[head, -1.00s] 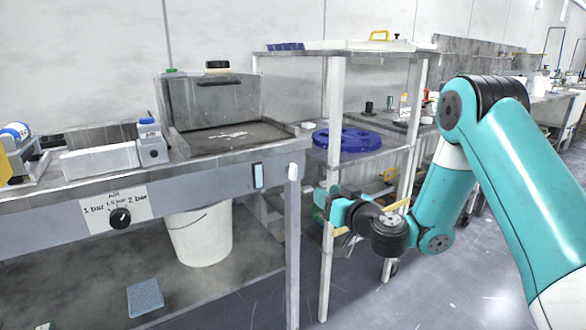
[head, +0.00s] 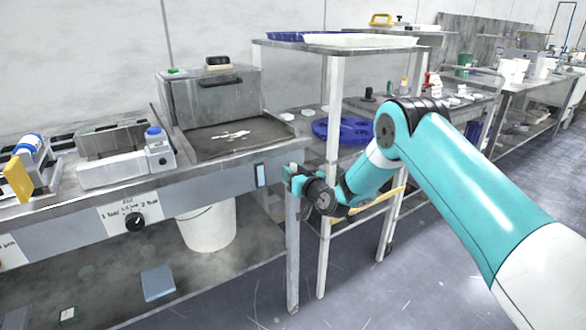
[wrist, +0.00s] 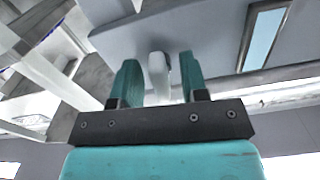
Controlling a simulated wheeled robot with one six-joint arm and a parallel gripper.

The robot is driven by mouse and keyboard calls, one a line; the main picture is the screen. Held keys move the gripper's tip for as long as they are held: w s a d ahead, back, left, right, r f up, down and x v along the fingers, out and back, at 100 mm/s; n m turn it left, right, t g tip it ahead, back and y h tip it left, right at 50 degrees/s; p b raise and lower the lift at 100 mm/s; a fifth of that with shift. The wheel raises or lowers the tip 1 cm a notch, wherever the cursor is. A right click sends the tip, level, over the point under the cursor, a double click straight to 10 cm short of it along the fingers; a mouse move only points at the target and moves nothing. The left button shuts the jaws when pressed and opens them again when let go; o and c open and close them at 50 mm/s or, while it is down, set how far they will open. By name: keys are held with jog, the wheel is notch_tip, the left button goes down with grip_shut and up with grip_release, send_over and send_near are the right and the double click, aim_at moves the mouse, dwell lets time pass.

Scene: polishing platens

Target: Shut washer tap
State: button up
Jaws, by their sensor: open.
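A small white lever, likely the washer tap (wrist: 158,72), sits at the right end of the left bench's front. In the wrist view it hangs down between the two teal fingers of my gripper (wrist: 160,62), with gaps to both sides. My gripper is open. In the head view my gripper (head: 289,173) is at the bench's right front corner, and only a little of the white lever (head: 293,166) shows above it. I cannot tell whether the fingers touch it.
A light blue strip (head: 261,175) is on the bench front, left of the lever. A black pressure knob (head: 135,222) is farther left. The white shelf post (head: 326,220) stands close right of my gripper. A white bucket (head: 208,226) stands below the bench.

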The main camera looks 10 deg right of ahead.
jog(key=shift+w+a, duration=0.1)
jog(key=shift+w, duration=0.15)
grip_shut()
